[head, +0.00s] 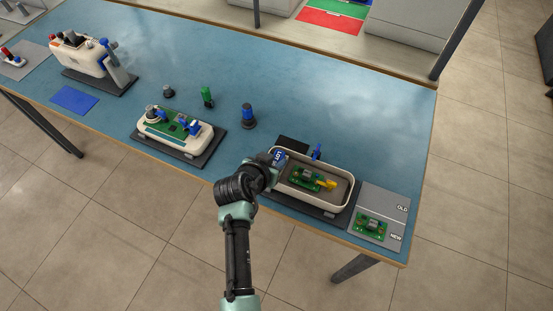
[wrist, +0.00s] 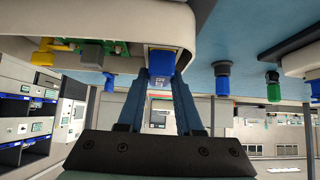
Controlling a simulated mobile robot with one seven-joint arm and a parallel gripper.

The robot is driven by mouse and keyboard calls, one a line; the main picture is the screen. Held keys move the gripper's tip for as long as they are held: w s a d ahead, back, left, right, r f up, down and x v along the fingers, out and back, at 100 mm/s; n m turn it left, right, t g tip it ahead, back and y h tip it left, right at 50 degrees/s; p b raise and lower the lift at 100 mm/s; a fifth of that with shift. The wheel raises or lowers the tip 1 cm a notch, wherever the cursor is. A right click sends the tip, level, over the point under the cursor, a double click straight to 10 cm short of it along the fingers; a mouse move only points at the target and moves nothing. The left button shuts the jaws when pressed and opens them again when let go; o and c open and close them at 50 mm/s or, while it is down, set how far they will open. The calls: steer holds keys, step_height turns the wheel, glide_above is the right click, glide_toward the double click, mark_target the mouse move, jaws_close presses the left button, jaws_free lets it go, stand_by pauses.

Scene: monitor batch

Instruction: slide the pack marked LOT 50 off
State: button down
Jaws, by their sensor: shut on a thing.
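The pack marked LOT (head: 279,156) is blue and sits at the left end of an open cream housing (head: 345,205). It also shows as a blue block (wrist: 162,65) between the fingertips in the wrist view. The number on its label is too small to read. My gripper (wrist: 160,84) is shut on this pack, at the housing's end wall. In the head view my wrist hides the fingers and part of the pack. I cannot tell whether the pack is still seated in the housing.
Inside the housing are a green board (head: 305,177) and a yellow connector (head: 327,184). A grey mat (head: 375,200) marked OLD and NEW lies to the right, with another green board (head: 371,226). Left stand a second unit (head: 201,136) and a blue-topped post (head: 248,112). The table's back right is clear.

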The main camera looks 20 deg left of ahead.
steer(key=shift+r, duration=0.15)
steer(key=shift+r+p, duration=2.4)
steer(key=shift+r, duration=0.35)
